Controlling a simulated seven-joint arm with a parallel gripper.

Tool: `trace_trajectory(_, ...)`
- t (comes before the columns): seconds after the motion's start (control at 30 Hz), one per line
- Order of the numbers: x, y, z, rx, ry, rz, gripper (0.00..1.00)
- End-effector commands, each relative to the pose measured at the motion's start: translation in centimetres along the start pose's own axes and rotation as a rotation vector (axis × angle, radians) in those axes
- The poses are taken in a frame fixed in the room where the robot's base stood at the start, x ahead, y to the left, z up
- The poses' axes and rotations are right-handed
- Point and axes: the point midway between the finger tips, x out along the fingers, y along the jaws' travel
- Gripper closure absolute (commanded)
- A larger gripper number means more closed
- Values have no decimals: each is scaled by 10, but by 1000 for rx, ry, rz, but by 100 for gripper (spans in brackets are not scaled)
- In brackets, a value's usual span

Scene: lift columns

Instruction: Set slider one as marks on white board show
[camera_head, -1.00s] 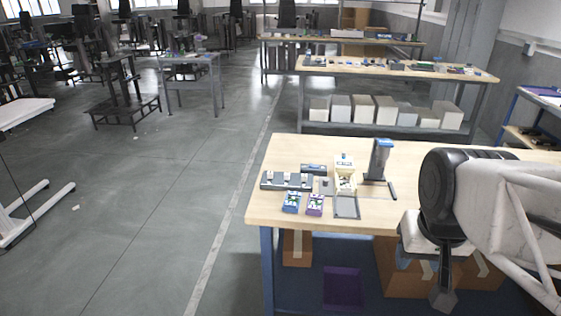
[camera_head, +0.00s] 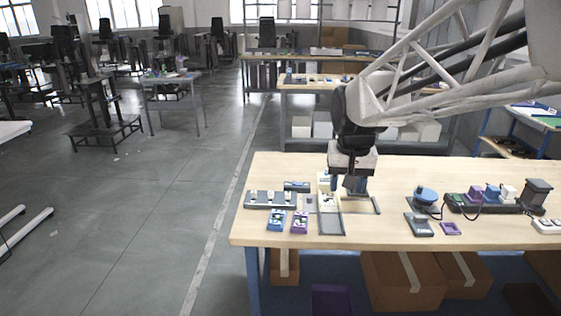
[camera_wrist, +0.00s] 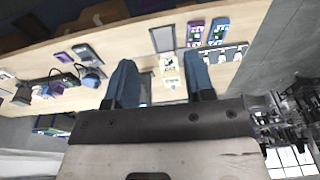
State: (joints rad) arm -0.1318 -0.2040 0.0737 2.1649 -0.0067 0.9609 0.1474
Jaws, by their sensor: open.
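A dark grey panel with several white knobs, seemingly sliders (camera_head: 270,200), lies on the table's left part; the wrist view also shows it (camera_wrist: 226,54). Which slider is number one is not readable. A pale board with small markings (camera_head: 326,203) lies right of the panel, partly hidden by my gripper; it also shows in the wrist view (camera_wrist: 170,72). Its marks are too small to read. My gripper (camera_head: 348,186) hangs above the table at the board's right. Its two blue fingers (camera_wrist: 160,66) are apart and empty in the wrist view.
Blue (camera_head: 275,221) and purple (camera_head: 300,222) boxes lie in front of the panel. A grey tray (camera_head: 331,225) lies before the board. A round blue-topped device (camera_head: 426,197) and a dark block row (camera_head: 485,202) stand to the right. The table's front middle is bare.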

Motion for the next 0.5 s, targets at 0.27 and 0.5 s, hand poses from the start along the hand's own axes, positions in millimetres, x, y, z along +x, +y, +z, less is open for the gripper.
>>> trace_trajectory(0.27, 18, -32, -62, -4, -24, -2, 51)
trace_trajectory(0.5, 39, -62, -110, -5, -44, -2, 51)
